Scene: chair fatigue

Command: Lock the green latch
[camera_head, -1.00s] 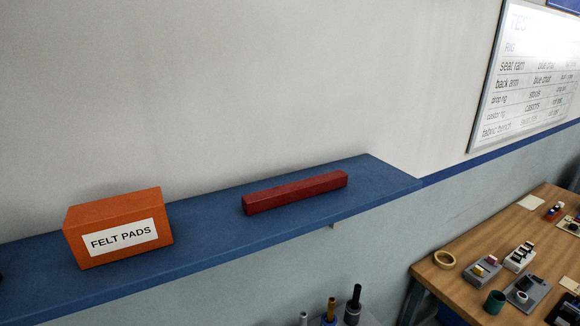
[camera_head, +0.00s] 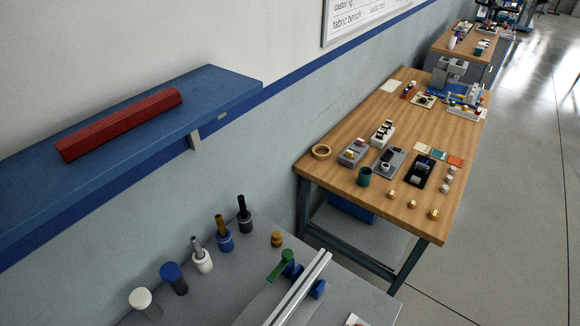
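A green lever-like piece (camera_head: 281,266), which looks like the green latch, stands slanted on the grey bench at the bottom of the head view. Blue parts (camera_head: 293,269) sit right beside it, next to a pale metal rail (camera_head: 300,287). It is small, so I cannot tell whether it is locked. Neither of my grippers is in view.
Several capped posts, one of them black (camera_head: 244,214), line the back of the grey bench (camera_head: 225,296). A blue shelf (camera_head: 215,95) with a red bar (camera_head: 120,124) is above left. A wooden table (camera_head: 340,130) with many small items stands behind; open floor (camera_head: 510,200) lies right.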

